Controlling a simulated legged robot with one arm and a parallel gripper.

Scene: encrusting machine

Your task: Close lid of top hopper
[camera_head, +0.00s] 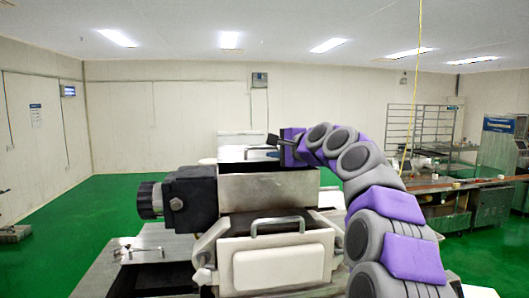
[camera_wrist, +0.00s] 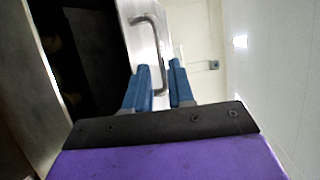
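The top hopper (camera_head: 268,190) is a metal box on the machine in the middle of the head view. Its metal lid (camera_head: 232,154) is open, raised at the hopper's far side, with a bar handle (camera_head: 258,149). My gripper (camera_head: 273,141) is at the handle, above the hopper's back edge. In the wrist view, the blue fingers (camera_wrist: 159,73) are apart, and the lower end of the silver handle (camera_wrist: 154,38) shows between them. I cannot tell whether either finger touches it. The hopper's dark inside (camera_wrist: 92,60) lies left of the lid.
A black motor unit (camera_head: 190,200) sticks out left of the hopper. A white front cover (camera_head: 283,268) with its own handle is below it. A workbench (camera_head: 455,184) and a metal rack (camera_head: 420,128) stand at right.

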